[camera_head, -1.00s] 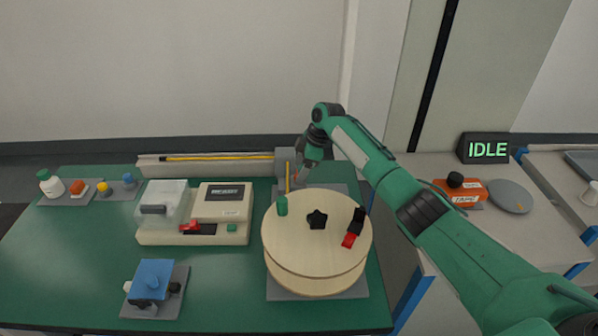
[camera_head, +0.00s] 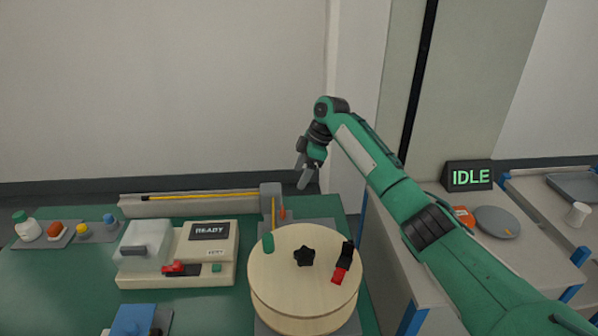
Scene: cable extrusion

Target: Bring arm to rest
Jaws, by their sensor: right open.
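My right arm, green with black joints, reaches in from the lower right. Its gripper (camera_head: 308,176) hangs open and empty above the back edge of the green table (camera_head: 60,276), just over the grey block (camera_head: 271,197) at the end of the trough. It touches nothing that I can see. My left gripper is not in view. A yellow cable (camera_head: 205,196) lies along the grey trough (camera_head: 150,208). A short orange length (camera_head: 274,212) stands between the block and the round wooden drum (camera_head: 304,283).
A cream machine (camera_head: 208,266) with a screen reading READY stands left of the drum. Small bottles and knobs (camera_head: 83,231) sit at the far left, a blue device (camera_head: 133,320) in front. A side table on the right holds an IDLE sign (camera_head: 469,177) and a grey disc (camera_head: 497,222).

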